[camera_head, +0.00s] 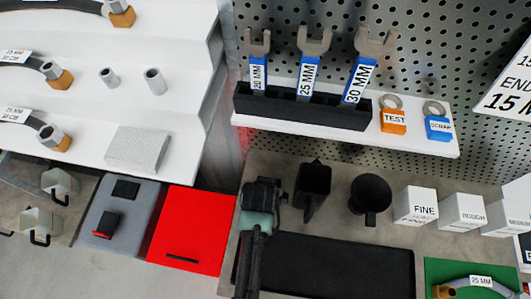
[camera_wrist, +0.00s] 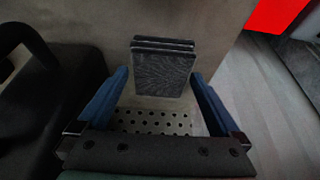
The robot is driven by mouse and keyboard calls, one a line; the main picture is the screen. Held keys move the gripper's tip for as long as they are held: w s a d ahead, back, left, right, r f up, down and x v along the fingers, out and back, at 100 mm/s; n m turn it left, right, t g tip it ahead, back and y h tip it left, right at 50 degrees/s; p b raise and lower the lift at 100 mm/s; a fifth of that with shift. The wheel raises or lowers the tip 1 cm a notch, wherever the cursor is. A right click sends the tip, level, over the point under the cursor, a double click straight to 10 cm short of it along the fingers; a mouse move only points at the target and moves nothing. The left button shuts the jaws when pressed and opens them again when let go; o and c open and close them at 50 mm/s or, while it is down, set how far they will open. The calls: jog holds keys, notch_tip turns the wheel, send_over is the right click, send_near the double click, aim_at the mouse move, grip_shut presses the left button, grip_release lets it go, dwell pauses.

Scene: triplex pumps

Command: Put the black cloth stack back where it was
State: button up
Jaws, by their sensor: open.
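The black cloth stack (camera_wrist: 164,72) shows in the wrist view as several thin dark layers with a pale streaked pattern on the facing side. It lies between the two blue fingers of my gripper (camera_wrist: 160,77), which are open. A gap shows at the left finger; the right fingertip is very near the stack's edge, and I cannot tell if it touches. In the head view my gripper (camera_head: 262,188) is over the grey bench, left of a black container (camera_head: 313,180), and the stack is hidden there.
A black funnel-like cup (camera_head: 370,190) and white boxes (camera_head: 415,206) stand right of the container. A black mat (camera_head: 335,262) lies in front. A red panel (camera_head: 190,230) and grey mat (camera_head: 140,222) are left. A tool shelf (camera_head: 440,142) overhangs behind.

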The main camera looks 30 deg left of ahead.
jog(key=v, duration=1.2)
jog(key=shift+f, duration=0.15)
